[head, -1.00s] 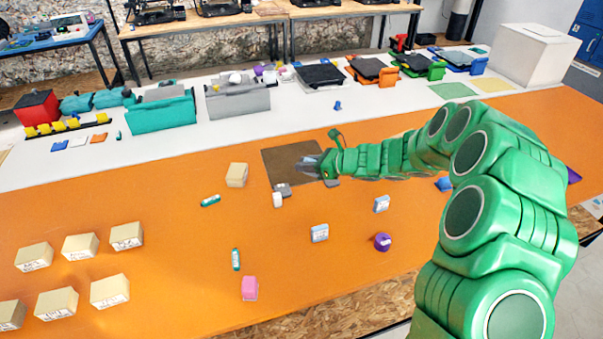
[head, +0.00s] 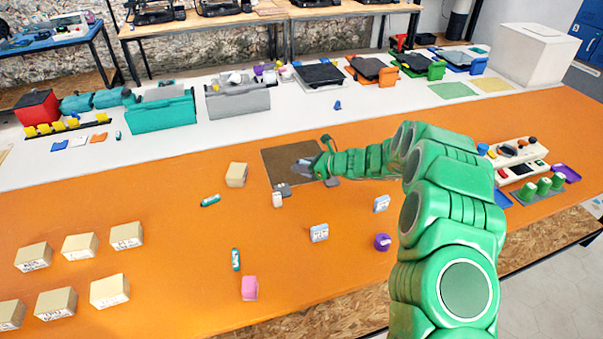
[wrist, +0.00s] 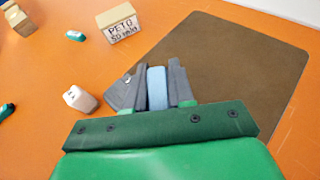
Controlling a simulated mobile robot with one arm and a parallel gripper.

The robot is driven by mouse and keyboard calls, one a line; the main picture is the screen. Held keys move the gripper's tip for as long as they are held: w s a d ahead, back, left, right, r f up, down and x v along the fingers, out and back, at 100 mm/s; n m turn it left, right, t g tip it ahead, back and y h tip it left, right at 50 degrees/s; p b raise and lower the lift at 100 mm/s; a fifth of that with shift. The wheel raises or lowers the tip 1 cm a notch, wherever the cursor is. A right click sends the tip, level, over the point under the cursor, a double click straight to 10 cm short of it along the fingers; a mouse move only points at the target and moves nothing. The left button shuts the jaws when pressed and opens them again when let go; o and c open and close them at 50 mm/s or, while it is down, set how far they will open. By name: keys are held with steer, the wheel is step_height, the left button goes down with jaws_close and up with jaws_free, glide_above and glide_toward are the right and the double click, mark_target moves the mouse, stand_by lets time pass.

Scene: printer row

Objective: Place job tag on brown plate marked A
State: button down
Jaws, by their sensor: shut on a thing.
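The brown plate (head: 280,157) is a flat dark square on the orange table, and it also fills much of the wrist view (wrist: 235,60). No letter on it can be made out. My gripper (head: 304,165) is over the plate. In the wrist view my gripper (wrist: 152,86) has its two grey fingers shut on a light blue block, the job tag (wrist: 157,90). The tag's face is not readable. In the wrist view the tag appears over the plate's near left part; I cannot tell whether it touches the plate.
Two blue-and-white blocks (head: 319,232) (head: 381,203) and a purple piece (head: 382,242) lie nearer. Several tan boxes (head: 80,246) stand at left.

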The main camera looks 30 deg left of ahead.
steer(key=shift+w+a+f, duration=0.15)
steer(key=shift+f, duration=1.6)
steer(key=shift+f, duration=0.15)
steer(key=c, duration=1)
jaws_free()
steer(key=shift+d+r, duration=0.2)
steer(key=shift+r, duration=0.05)
steer(key=v, duration=1.1)
steer(key=shift+d+r, duration=0.1)
steer(key=shift+d, duration=0.25)
